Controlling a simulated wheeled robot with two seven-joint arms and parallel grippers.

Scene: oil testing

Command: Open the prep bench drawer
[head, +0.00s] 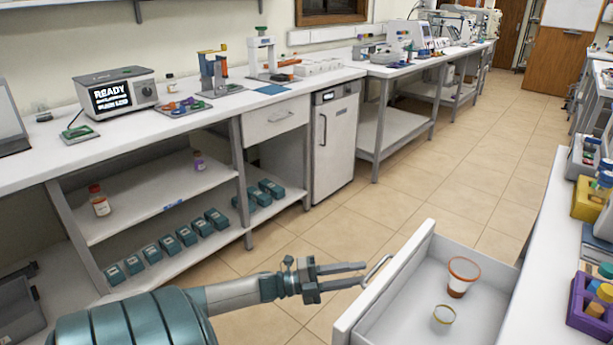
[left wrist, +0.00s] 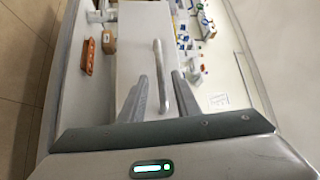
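The drawer (head: 400,278) under the bench on the right is pulled well out, so its inside shows in the head view. Its bar handle (head: 377,269) is on the front panel, facing my left gripper (head: 364,275). The left gripper is open, its fingertips right at the handle. In the left wrist view, the handle (left wrist: 160,75) stands between the two spread fingers (left wrist: 158,98), with gaps on both sides. I cannot tell whether a finger touches it. My right gripper is in neither view.
The right bench top (head: 545,245) holds racks and bottles. Another bench (head: 200,108) on the left has a closed drawer (head: 275,121). Tiled floor (head: 410,205) between the benches is free.

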